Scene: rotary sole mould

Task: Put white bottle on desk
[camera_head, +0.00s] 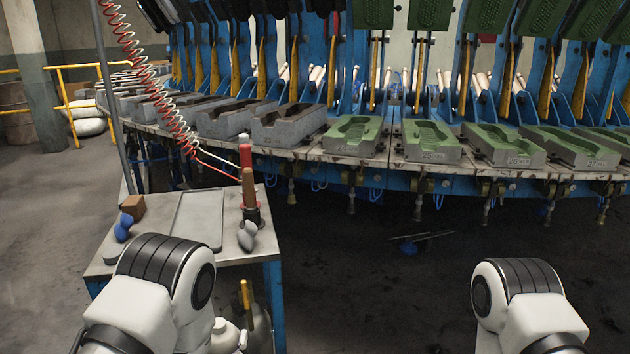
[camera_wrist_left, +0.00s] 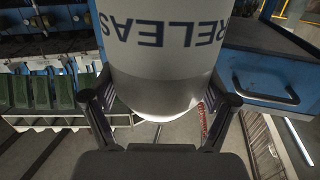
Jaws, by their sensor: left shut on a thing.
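My left gripper (camera_wrist_left: 158,108) is shut on the white bottle (camera_wrist_left: 165,65), with one finger on each side of it. Dark letters reading "RELEAS" show upside down on the bottle, and its upper part is cut off by the frame. In the head view the bottle's capped top (camera_head: 221,328) shows low, beside my left arm and in front of the desk, off its top. The desk (camera_head: 250,254) is a grey-topped bench with blue legs at the left. My right arm shows at lower right; its gripper is outside the view.
The desk holds a shallow tray (camera_head: 198,220), a brown block (camera_head: 132,207), blue and grey small items, and a holder (camera_head: 251,214) with upright tools. The mould carousel with green moulds (camera_head: 432,142) stands behind. A blue drawer front (camera_wrist_left: 262,75) is near the bottle.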

